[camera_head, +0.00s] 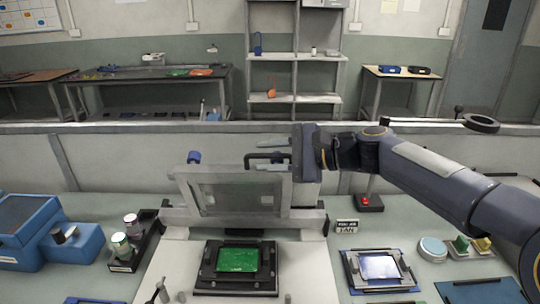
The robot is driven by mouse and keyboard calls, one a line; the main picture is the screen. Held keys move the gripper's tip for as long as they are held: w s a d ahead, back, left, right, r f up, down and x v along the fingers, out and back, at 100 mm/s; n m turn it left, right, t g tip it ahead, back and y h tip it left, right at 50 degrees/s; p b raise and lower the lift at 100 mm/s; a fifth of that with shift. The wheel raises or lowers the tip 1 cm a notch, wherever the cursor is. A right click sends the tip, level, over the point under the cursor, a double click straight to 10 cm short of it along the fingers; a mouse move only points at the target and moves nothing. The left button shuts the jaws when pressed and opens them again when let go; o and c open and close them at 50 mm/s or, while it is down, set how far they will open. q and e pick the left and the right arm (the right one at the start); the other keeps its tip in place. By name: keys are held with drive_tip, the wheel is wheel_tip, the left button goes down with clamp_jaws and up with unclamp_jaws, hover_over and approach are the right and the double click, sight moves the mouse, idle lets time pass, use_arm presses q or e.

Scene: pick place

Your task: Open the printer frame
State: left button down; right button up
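The printer frame (236,176) is a grey rectangular frame, raised and tilted up at the back of the printer. A dark handle (252,157) shows at its upper right. The printer's pale bed lies in front, with a green board (238,260) on a black fixture (206,275). My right gripper (265,155) is at the frame's upper right corner, pointing left. Its fingers look apart, one above and one below the handle; whether they touch it is unclear. My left gripper is not in view.
A blue machine (28,222) and small jars (121,243) stand at the left. A low wall runs behind.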

clamp_jaws()
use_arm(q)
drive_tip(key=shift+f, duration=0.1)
